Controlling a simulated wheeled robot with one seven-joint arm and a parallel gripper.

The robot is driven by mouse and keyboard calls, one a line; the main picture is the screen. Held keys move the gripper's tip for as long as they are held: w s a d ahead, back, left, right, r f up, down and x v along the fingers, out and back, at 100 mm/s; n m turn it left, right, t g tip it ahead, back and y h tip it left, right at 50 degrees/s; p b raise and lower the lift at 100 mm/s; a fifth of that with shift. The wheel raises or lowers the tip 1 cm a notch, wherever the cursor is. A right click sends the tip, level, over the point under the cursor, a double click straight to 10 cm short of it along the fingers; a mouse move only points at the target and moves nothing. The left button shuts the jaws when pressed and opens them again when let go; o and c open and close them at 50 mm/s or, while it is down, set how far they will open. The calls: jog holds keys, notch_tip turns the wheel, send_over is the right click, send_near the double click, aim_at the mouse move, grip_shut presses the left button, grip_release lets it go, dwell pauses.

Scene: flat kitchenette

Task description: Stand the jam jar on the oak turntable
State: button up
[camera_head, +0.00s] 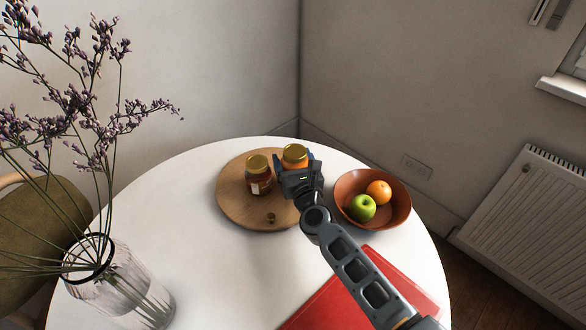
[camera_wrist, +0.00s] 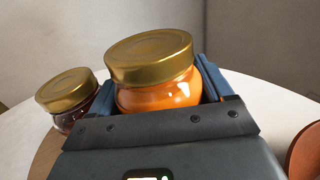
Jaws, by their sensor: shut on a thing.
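The round oak turntable (camera_head: 238,208) lies on the white table. My gripper (camera_head: 299,172) is shut on a jar of orange contents with a gold lid (camera_head: 294,152), which appears to be the jam jar. In the wrist view this jar (camera_wrist: 160,95) sits upright between the blue fingers. It is over the right back part of the turntable; its base is hidden, so I cannot tell whether it touches the wood. A second, dark red-brown jar with a gold lid (camera_head: 258,176) stands on the turntable just left of it; it also shows in the wrist view (camera_wrist: 68,120).
A terracotta bowl (camera_head: 345,208) with an orange and a green apple stands close on the right. A red mat (camera_head: 325,300) lies in front. A glass vase with dried flowers (camera_head: 110,285) stands front left.

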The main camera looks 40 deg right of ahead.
jog(key=shift+f, duration=0.7)
jog(key=shift+f+b, duration=0.25)
jog(key=shift+b, duration=0.15)
jog(key=o, duration=1.2)
jog(key=shift+o, duration=0.2)
jog(key=shift+r, duration=0.15)
jog(key=shift+s+a+p, duration=0.1)
jog(key=shift+s+p, duration=0.1)
jog(key=shift+p, duration=0.1)
jog(key=b+v, duration=0.1)
jog(key=v, duration=1)
jog(key=shift+s+a, duration=0.2)
jog(key=shift+s, duration=0.05)
